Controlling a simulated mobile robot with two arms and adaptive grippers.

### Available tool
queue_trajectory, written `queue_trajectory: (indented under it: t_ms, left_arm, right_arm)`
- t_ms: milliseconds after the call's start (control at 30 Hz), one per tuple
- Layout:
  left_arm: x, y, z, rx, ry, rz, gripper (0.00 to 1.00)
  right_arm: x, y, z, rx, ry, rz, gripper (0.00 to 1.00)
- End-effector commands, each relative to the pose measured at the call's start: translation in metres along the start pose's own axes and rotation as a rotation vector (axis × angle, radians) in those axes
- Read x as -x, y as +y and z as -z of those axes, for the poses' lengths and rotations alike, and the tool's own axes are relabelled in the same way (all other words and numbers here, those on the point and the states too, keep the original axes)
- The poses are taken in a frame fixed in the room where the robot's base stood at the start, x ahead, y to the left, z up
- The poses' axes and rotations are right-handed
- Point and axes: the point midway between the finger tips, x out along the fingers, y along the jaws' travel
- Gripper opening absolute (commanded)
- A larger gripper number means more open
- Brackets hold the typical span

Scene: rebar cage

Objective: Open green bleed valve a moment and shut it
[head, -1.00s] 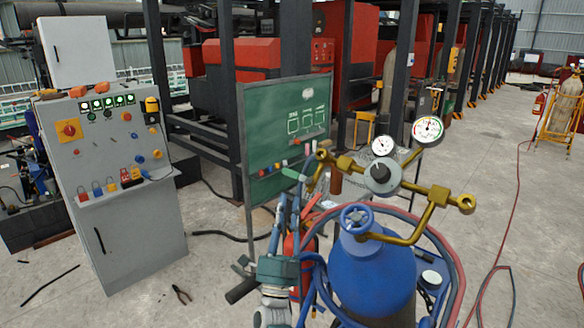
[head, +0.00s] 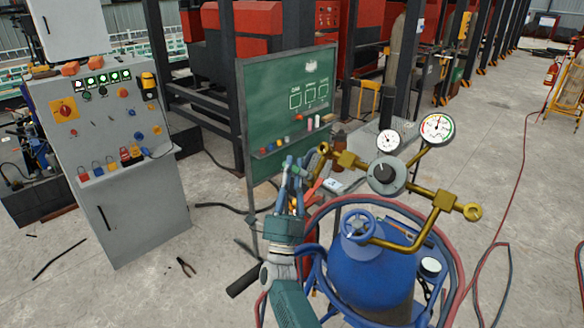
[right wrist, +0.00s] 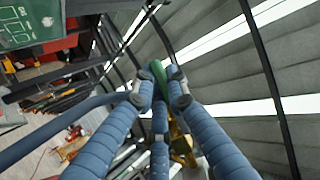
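The green bleed valve handle (head: 301,170) is a small green lever at the left of the brass pipework on the blue gas cylinder (head: 372,275). My right gripper (head: 294,167) is at the handle, its blue fingers pointing up from below. In the right wrist view the green handle (right wrist: 158,72) lies between the tips of my gripper's fingers (right wrist: 160,90), which close in around it; the contact itself is partly hidden. My left gripper is not in view.
A blue cylinder handwheel (head: 358,224) and red and blue hoses (head: 455,235) surround the work area. A green chalkboard (head: 287,105) stands close behind. A grey control cabinet (head: 120,170) stands at left, pliers (head: 185,266) on the floor.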

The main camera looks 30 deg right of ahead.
Motion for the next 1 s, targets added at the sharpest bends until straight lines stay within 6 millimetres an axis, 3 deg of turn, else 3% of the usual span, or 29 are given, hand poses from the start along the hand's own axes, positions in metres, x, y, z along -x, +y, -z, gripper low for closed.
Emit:
queue_trajectory:
  t_ms: [267, 533, 733, 1000]
  left_arm:
    - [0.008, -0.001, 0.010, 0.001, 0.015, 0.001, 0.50]
    - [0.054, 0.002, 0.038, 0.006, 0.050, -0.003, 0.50]
    - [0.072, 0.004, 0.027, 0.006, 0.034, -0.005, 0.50]
    - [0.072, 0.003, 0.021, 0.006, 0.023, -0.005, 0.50]
  right_arm:
    - [-0.002, -0.003, 0.001, 0.001, -0.021, 0.003, 0.00]
    - [0.003, -0.003, 0.001, 0.006, -0.238, 0.006, 0.00]
    - [0.011, -0.001, -0.002, 0.001, -0.368, 0.005, 0.00]
    - [0.015, 0.002, -0.003, -0.003, -0.395, 0.003, 0.00]
